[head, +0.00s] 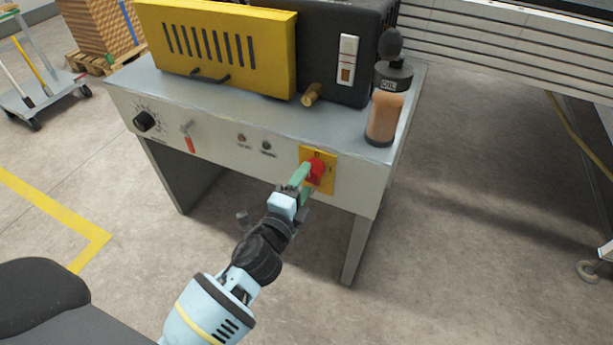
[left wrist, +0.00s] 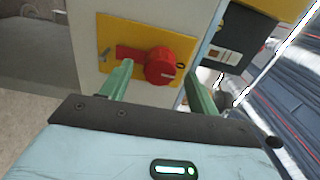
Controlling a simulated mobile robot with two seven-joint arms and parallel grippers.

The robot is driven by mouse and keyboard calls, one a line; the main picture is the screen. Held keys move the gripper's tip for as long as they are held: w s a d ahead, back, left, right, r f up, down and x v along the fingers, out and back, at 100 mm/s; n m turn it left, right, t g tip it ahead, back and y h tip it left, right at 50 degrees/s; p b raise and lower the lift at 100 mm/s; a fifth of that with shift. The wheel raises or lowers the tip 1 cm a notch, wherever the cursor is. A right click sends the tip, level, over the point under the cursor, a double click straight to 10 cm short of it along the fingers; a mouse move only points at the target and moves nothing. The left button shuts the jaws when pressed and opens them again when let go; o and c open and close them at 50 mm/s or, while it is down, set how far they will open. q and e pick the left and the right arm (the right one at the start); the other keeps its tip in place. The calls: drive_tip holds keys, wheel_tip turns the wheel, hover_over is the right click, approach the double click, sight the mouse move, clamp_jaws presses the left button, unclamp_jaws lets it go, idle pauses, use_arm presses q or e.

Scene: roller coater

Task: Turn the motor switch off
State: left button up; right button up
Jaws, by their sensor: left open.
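The motor switch is a red rotary knob (head: 317,172) on a yellow plate (head: 331,168) at the right end of the machine's front panel. In the left wrist view the red knob (left wrist: 166,68) has a handle pointing left across the yellow plate (left wrist: 112,32). My left gripper (head: 303,176) is right in front of the switch with its green fingers spread. In the left wrist view my left gripper (left wrist: 160,82) has one finger on each side of the round knob. The left finger overlaps the handle; I cannot tell whether it touches. My right gripper is not in view.
The grey machine table (head: 240,108) carries a yellow vented cover (head: 215,50), a dark housing (head: 340,40) and an oil bottle (head: 384,115) above the switch. A black dial (head: 144,121) and a small red-handled lever (head: 189,141) are farther left. Floor in front is clear.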

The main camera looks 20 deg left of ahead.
use_arm(q)
drive_tip(key=shift+s, duration=2.65)
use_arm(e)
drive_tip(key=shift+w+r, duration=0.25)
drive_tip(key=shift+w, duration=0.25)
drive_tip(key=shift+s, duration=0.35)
